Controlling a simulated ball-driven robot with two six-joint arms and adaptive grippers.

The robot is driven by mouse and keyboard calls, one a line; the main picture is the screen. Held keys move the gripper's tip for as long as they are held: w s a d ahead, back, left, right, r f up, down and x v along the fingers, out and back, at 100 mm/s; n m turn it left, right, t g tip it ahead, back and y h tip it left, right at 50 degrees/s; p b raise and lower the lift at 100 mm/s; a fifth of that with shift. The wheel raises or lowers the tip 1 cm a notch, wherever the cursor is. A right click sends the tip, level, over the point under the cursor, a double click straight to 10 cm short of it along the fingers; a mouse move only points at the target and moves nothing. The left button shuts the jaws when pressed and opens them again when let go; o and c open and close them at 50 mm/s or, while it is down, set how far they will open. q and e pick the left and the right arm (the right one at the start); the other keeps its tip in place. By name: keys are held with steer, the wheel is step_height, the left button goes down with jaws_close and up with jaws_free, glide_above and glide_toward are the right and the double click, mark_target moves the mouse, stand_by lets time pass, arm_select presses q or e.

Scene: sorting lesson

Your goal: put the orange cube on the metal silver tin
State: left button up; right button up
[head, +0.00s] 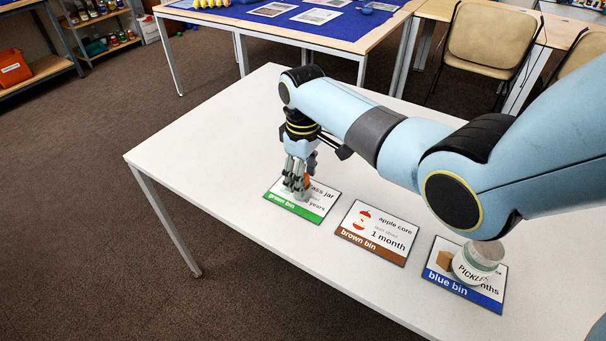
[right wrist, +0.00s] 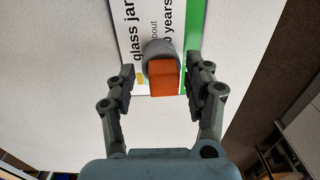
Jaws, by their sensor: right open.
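The orange cube (right wrist: 164,77) is between the fingers of my right gripper (right wrist: 160,88) in the right wrist view, with a gap on both sides. My right gripper is open and points down over the green bin card. A grey round thing, apparently the silver tin (right wrist: 157,48), shows behind the cube and is partly covered by it. The cube looks to be on the tin's top, but I cannot tell if they touch. My left gripper is not in view.
The green bin card (head: 304,209), brown bin card (head: 376,239) and blue bin card (head: 443,279) lie in a row on the white table (head: 214,148). The table's left part is clear.

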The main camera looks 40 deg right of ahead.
step_height(320, 180, up, 12)
steer(key=p, duration=0.1)
stand_by(0.4)
stand_by(0.5)
